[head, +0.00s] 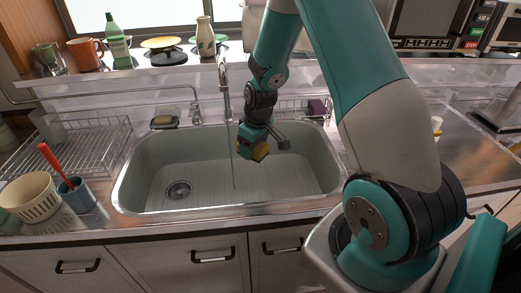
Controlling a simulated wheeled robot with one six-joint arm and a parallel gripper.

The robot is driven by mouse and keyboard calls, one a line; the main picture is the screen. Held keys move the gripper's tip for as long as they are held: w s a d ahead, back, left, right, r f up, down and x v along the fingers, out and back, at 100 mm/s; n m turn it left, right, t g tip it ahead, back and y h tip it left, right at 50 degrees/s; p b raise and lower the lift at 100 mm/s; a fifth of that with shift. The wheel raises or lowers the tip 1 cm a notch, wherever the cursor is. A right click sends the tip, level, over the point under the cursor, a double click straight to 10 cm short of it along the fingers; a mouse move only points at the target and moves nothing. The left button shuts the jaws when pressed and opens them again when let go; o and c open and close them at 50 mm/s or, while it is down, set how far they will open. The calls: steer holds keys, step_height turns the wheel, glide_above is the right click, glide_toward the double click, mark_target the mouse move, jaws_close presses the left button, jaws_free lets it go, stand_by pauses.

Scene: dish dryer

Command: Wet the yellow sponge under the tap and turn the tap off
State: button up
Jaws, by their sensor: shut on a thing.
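The yellow sponge (260,152) is held in my gripper (257,147), which is shut on it over the right half of the sink basin (295,170). The sponge is just right of a thin stream of water (234,165) and looks apart from it. The water falls from the tap (224,90), which stands at the back of the sink and is running. The gripper's fingertips are small and partly hidden by my wrist.
A wire dish rack (95,140) stands on the left. A cream bowl (30,196) and a blue cup (77,193) with a red-handled utensil sit at the front left. A shelf (120,75) with a green bottle (117,42) and mugs runs behind. The basin is mostly empty.

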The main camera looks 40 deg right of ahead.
mark_target(263, 149)
steer(key=w+f, duration=0.1)
steer(key=w, duration=0.6)
steer(key=shift+w+a+f+b, duration=0.25)
steer(key=shift+w+b, duration=0.15)
stand_by(0.3)
steer(key=shift+s+d, duration=0.15)
steer(key=shift+s, duration=1.85)
steer(key=shift+s+d, duration=0.15)
steer(key=shift+s, duration=1.85)
steer(key=s+r+p, duration=0.1)
steer(key=s, duration=0.1)
steer(key=s+r+p, duration=0.1)
steer(key=r+p, duration=0.1)
steer(key=shift+s+d+r, duration=0.15)
steer(key=shift+s, duration=0.2)
steer(key=shift+s+r, duration=0.4)
steer(key=shift+s, duration=0.3)
